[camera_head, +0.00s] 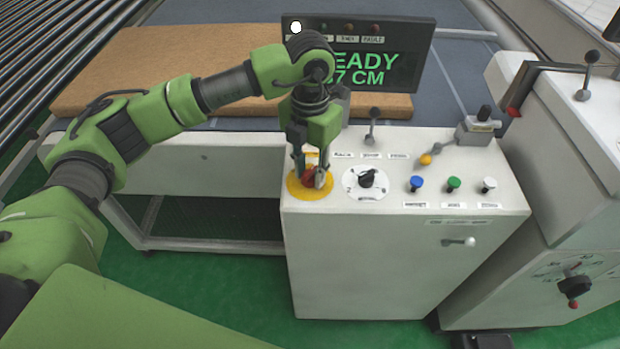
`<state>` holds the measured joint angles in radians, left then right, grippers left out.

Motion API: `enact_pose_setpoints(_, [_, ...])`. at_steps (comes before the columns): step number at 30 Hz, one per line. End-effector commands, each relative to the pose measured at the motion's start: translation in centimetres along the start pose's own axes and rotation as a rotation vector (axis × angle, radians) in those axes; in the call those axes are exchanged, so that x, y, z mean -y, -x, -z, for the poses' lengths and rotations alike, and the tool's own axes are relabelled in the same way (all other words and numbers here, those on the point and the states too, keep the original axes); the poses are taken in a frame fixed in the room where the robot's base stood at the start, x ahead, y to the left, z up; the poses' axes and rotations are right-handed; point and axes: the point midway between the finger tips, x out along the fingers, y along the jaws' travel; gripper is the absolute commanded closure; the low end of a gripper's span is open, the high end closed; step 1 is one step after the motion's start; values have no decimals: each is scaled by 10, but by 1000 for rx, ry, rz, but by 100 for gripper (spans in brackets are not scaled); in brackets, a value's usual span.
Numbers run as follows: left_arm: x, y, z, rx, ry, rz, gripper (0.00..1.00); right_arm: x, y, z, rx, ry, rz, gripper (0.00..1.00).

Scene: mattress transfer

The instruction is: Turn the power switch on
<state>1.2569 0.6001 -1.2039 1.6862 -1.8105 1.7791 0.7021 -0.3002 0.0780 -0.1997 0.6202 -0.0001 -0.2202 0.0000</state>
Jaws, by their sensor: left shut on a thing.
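My left gripper (314,178) points straight down at the left of the white control console (405,262). It is shut on a red knob (310,174) on a round yellow plate (295,189). The fingers hide part of the knob, and I cannot tell its exact angle. To its right is a black rotary switch (367,178) on a white dial. The labels are too small to read. My right gripper is not in view.
Blue, green and white buttons (454,184) and several levers (373,124) stand on the console. A display (405,60) behind my left arm shows green text. An orange-brown slab (140,60) lies behind. Another white cabinet (570,170) stands at the right.

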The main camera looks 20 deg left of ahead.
Motion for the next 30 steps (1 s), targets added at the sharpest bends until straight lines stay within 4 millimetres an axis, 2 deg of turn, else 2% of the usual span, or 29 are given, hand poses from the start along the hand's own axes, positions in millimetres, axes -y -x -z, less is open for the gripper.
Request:
enact_pose_setpoints(1, [0,-2,-1,5,-31,0,95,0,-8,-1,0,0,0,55])
enact_pose_setpoints(9, [0,0,-1,4,-160,-1,95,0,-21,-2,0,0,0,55])
enact_pose_setpoints(29, [0,2,-1,3,-210,-1,95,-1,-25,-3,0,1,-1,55])
enact_pose_setpoints(30, [0,2,-1,3,-210,-1,64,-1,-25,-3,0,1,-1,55])
